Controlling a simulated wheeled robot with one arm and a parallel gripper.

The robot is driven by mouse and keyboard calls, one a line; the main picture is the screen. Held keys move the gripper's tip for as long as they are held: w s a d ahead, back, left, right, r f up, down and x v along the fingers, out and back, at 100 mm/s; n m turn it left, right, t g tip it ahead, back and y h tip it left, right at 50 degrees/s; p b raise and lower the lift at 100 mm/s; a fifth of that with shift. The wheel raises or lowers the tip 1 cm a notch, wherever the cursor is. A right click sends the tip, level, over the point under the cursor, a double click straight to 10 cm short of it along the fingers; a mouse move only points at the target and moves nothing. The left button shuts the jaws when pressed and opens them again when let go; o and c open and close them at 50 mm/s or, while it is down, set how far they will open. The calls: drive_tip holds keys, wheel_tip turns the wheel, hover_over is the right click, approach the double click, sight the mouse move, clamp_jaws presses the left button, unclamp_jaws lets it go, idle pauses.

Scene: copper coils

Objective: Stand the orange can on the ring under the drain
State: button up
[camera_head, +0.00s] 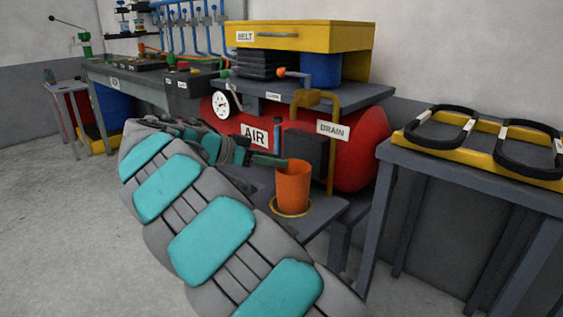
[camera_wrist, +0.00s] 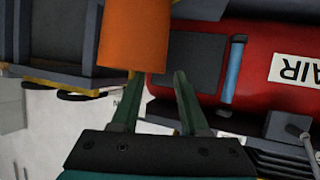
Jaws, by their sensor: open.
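The orange can (camera_head: 292,189) stands upright on a low grey shelf, inside a thin yellow ring (camera_head: 272,206). The ring's outline shows around the can's base; its far side is hidden. The drain is a brass-coloured pipe (camera_head: 333,150) beside the DRAIN label, coming down behind and right of the can. My gripper (camera_head: 281,162) is at the can's left, near its rim. In the wrist view, my gripper's two green fingers (camera_wrist: 159,76) are apart with nothing between them. The orange can (camera_wrist: 137,35) is just beyond the fingertips; I cannot tell whether one touches it.
A red AIR tank (camera_head: 368,150) lies behind the can, under a grey bench top with a yellow BELT drawer (camera_head: 300,38). A grey table (camera_head: 470,172) with black belts on a yellow tray stands at right. The floor (camera_head: 60,220) at left is clear.

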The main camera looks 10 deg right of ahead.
drive_tip(key=v, duration=0.9)
drive_tip(key=shift+r, duration=0.1)
drive_tip(key=s+d+n+g+y, duration=0.1)
drive_tip(key=s+d, duration=0.2)
drive_tip(key=d, duration=0.3)
drive_tip(key=s+d+n+g, duration=0.1)
drive_tip(key=s+d+g, duration=0.15)
drive_tip(key=d, duration=0.25)
drive_tip(key=s+d+f+n+g+y, duration=0.1)
drive_tip(key=s+d+f+n+y, duration=0.2)
drive_tip(key=s, duration=0.4)
drive_tip(key=s+d+f+y, duration=0.1)
drive_tip(key=s+d+f, duration=0.2)
drive_tip(key=s+d, duration=0.25)
drive_tip(key=s+a+f+n+y, duration=0.4)
drive_tip(key=s+f, duration=0.4)
drive_tip(key=s, duration=0.4)
drive_tip(key=s+a+f+n+g+y, duration=0.1)
drive_tip(key=s+a+f+n+y, duration=0.2)
drive_tip(key=s+f, duration=0.5)
drive_tip(key=s+a+n, duration=0.1)
drive_tip(key=s+a, duration=0.1)
drive_tip(key=s, duration=0.2)
drive_tip(key=shift+s+n+y, duration=0.15)
drive_tip(key=shift+n+y, duration=0.25)
